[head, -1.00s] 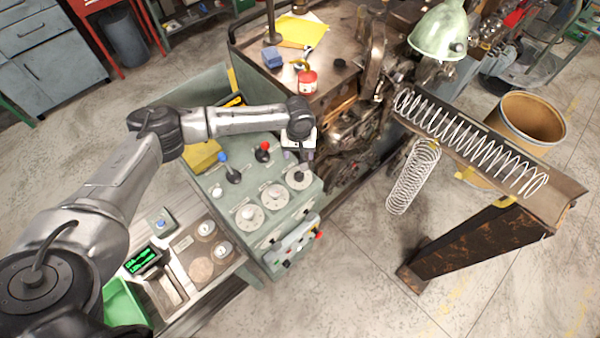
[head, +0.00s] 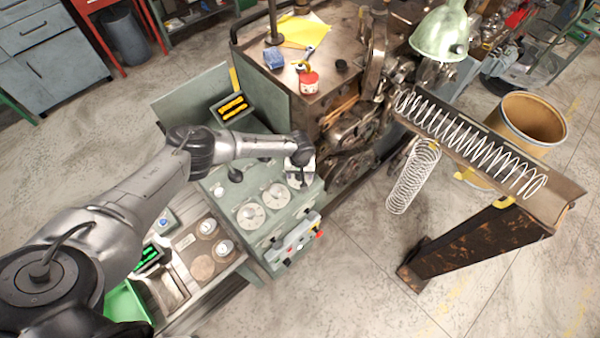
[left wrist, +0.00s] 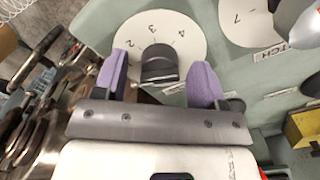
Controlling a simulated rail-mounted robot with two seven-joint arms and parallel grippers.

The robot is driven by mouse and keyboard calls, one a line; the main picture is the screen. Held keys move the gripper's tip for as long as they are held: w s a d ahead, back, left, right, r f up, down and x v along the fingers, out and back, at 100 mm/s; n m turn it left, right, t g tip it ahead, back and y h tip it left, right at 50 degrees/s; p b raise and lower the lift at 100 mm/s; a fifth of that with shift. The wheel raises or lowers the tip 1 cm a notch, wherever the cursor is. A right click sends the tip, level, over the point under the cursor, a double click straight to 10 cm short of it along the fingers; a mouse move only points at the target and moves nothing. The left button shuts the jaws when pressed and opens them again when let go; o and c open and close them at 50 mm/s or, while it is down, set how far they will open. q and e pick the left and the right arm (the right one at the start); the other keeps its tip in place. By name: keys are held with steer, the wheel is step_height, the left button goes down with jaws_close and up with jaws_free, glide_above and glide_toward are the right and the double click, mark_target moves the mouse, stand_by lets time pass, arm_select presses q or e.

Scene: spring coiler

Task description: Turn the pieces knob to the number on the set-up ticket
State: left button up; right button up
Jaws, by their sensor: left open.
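In the left wrist view a dark knob (left wrist: 160,66) sits on a round white dial (left wrist: 182,32) with the figures 2, 3 and 4 showing. Its label is mostly hidden, and where the knob points is unclear. My left gripper (left wrist: 160,80) is open, with its purple fingers on either side of the knob; contact cannot be told. In the head view the left gripper (head: 299,180) covers much of the end dial of the green panel. A yellow sheet (head: 302,32) lies on the machine top; no writing on it can be read. My right gripper is out of view.
A neighbouring dial (left wrist: 240,18) bears a 7 and a label ending in "TCH". In the head view two other dials (head: 250,215) (head: 276,195) stand beside the gripper. A lit display (head: 233,106) stands behind my arm. A spring chute (head: 480,150) is to the right.

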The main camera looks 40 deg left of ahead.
arm_select(q)
steer(key=shift+f, duration=0.15)
steer(key=shift+c, duration=0.6)
steer(key=c, duration=0.8)
steer(key=shift+m, duration=0.3)
steer(key=m, duration=0.2)
steer(key=shift+m, duration=0.4)
steer(key=m, duration=0.4)
steer(key=shift+b, duration=0.4)
steer(key=shift+m, duration=0.6)
